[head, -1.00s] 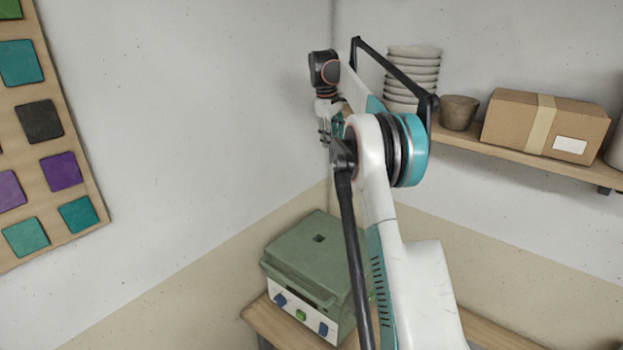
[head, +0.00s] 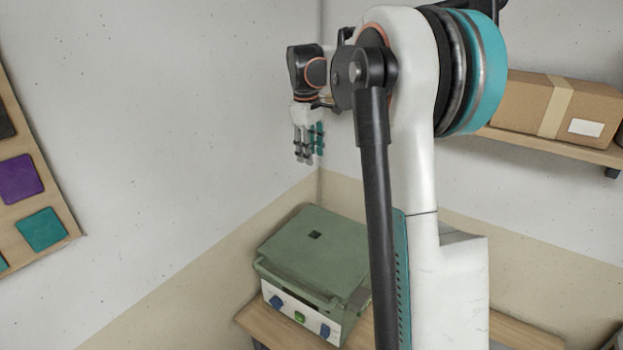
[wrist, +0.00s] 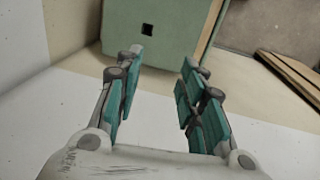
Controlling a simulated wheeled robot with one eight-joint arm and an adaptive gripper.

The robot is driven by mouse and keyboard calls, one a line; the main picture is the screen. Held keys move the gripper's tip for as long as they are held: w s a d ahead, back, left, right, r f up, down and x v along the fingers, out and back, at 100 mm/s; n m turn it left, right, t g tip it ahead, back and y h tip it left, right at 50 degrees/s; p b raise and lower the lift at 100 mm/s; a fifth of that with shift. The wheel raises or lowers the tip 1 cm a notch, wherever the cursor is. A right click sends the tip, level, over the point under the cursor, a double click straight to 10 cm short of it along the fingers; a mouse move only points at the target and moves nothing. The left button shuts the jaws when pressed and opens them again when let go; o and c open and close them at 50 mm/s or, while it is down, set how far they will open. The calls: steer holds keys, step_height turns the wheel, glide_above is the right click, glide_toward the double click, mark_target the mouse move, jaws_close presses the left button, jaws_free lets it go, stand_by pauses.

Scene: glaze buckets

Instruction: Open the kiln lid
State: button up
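The green kiln lid (head: 312,246) sits shut on the kiln body (head: 312,317), which has blue knobs and a green button on its white front panel. A bar-like handle (head: 300,291) runs along the lid's front edge. My gripper (head: 308,160) hangs in the air above the lid, pointing down and apart from it. In the wrist view my gripper (wrist: 156,85) is open, with its teal finger pads apart and nothing between them. The lid (wrist: 165,30) with its small dark square hole shows beyond the fingers. My arm hides the kiln's right side in the head view.
The kiln stands on a wooden table (head: 258,327) in the corner between two walls. A tile board (head: 62,205) hangs on the left wall. A wooden shelf (head: 550,145) with a cardboard box (head: 545,112) is on the right wall. The air above the lid is clear.

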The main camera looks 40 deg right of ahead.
step_height(320, 180, down, 10)
steer(key=d, duration=0.1)
steer(key=shift+w+p, duration=0.2)
steer(key=shift+p, duration=0.15)
jaws_close()
jaws_free()
step_height(320, 180, up, 12)
steer(key=a, duration=0.1)
steer(key=shift+s, duration=0.2)
stand_by(0.3)
steer(key=shift+a, duration=0.1)
